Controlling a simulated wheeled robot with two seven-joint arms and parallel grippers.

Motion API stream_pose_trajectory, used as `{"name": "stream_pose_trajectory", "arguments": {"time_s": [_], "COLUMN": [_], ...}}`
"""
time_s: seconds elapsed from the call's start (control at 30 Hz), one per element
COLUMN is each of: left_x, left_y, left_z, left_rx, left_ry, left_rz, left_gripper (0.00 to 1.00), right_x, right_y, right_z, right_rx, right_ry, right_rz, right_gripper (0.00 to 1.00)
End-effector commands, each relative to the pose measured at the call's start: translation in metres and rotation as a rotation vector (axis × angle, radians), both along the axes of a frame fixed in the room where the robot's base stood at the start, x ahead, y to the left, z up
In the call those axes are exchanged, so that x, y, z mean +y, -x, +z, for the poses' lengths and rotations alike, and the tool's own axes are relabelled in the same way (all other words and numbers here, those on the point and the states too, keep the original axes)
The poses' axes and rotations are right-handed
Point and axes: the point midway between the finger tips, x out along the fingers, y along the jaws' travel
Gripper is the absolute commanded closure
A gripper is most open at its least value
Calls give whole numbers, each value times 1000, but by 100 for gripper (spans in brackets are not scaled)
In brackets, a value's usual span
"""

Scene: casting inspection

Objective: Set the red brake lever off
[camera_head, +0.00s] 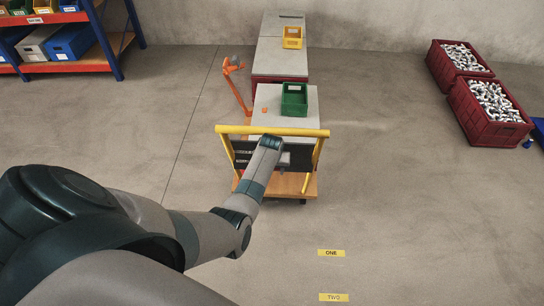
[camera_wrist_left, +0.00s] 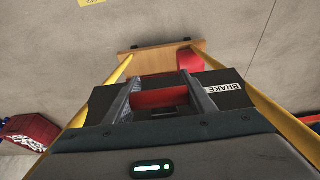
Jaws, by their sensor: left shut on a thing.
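My left arm reaches to a cart with a yellow push handle (camera_head: 228,130) and a wooden deck (camera_head: 306,187). In the left wrist view, my left gripper (camera_wrist_left: 160,88) is shut on the red brake lever (camera_wrist_left: 158,99), which shows as a red bar between its two fingers. A dark panel with a white "BRAKE" label (camera_wrist_left: 222,86) lies beside the right finger. Another red rounded part (camera_wrist_left: 190,61) shows beyond it, over the wooden deck. In the head view my own wrist hides the lever. My right gripper is in neither view.
A green bin (camera_head: 294,100) stands on the grey top behind the handle, and a yellow bin (camera_head: 292,37) farther back. An orange stand (camera_head: 234,82) is left of them. Dark red crates of metal parts (camera_head: 484,125) stand at right. The floor at front right is clear.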

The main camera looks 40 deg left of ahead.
Motion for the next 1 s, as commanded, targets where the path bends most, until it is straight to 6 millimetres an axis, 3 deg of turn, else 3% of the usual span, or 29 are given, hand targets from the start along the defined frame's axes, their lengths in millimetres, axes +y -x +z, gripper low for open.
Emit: {"name": "stream_pose_trajectory", "arguments": {"time_s": [0.2,0.23,0.3,0.77,1.0], "left_x": [1,1,1,0,-3], "left_y": [-2,-2,-2,0,4], "left_z": [2,2,2,3,19], "left_rx": [-4,-5,-5,-2,-4], "left_ry": [-1,-2,-2,-1,-1], "left_rz": [1,1,1,1,0], "left_gripper": [90,48,31,31,31], "right_x": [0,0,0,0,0], "right_y": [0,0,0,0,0], "right_z": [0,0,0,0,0], "right_rx": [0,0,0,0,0], "right_ry": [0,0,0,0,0], "right_rz": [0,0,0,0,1], "right_gripper": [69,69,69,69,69]}}
